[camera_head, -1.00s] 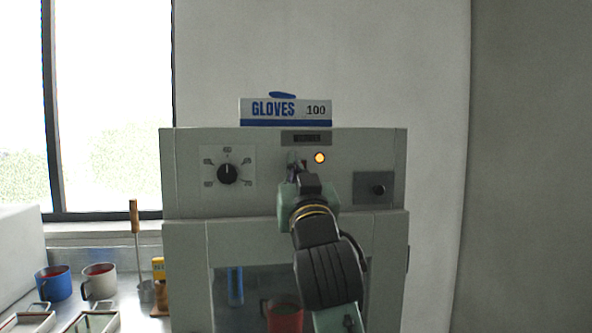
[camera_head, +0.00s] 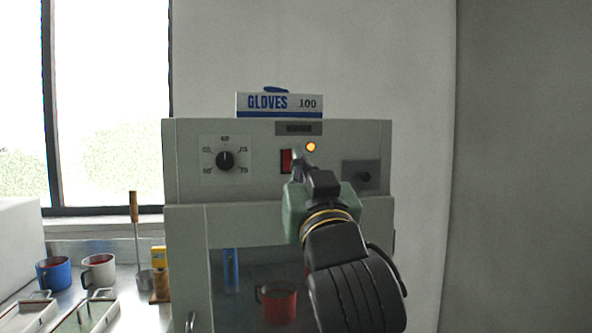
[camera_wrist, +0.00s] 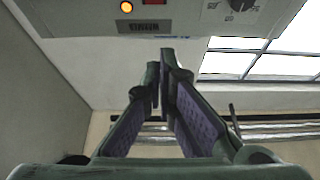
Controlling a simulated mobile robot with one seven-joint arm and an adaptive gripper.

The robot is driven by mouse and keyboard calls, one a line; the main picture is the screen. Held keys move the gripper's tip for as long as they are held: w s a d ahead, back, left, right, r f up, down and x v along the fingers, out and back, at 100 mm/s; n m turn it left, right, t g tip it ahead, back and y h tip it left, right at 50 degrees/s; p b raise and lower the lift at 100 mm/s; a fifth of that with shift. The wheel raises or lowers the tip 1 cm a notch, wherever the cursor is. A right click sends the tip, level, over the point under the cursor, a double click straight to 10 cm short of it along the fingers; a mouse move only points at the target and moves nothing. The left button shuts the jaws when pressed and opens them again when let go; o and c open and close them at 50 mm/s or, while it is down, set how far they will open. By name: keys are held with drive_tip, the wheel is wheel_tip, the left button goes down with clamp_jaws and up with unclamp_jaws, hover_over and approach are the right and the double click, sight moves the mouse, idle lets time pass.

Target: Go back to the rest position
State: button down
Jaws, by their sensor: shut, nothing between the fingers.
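My gripper (camera_head: 299,168) is in front of the grey machine (camera_head: 185,165), just below and left of the lit orange lamp (camera_head: 311,147) and by the red switch (camera_head: 286,161). Its fingers look closed with nothing held. In the wrist view my gripper (camera_wrist: 160,62) has its fingertips together, apart from the machine panel, where the lamp (camera_wrist: 126,7) glows and the red switch (camera_wrist: 155,2) is cut by the top edge. My arm hides part of the machine's front.
A dial (camera_head: 225,160) and a black knob (camera_head: 363,177) are on the panel. A glove box (camera_head: 279,104) lies on top. A red mug (camera_head: 279,304) shows behind the machine's window. Blue (camera_head: 54,275) and white mugs (camera_head: 99,271) and trays (camera_head: 88,318) stand on the left counter.

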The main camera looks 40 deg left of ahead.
drive_tip(key=shift+s+d+f, duration=0.1)
drive_tip(key=shift+s+d, duration=0.25)
drive_tip(key=shift+d, duration=0.05)
idle(0.4)
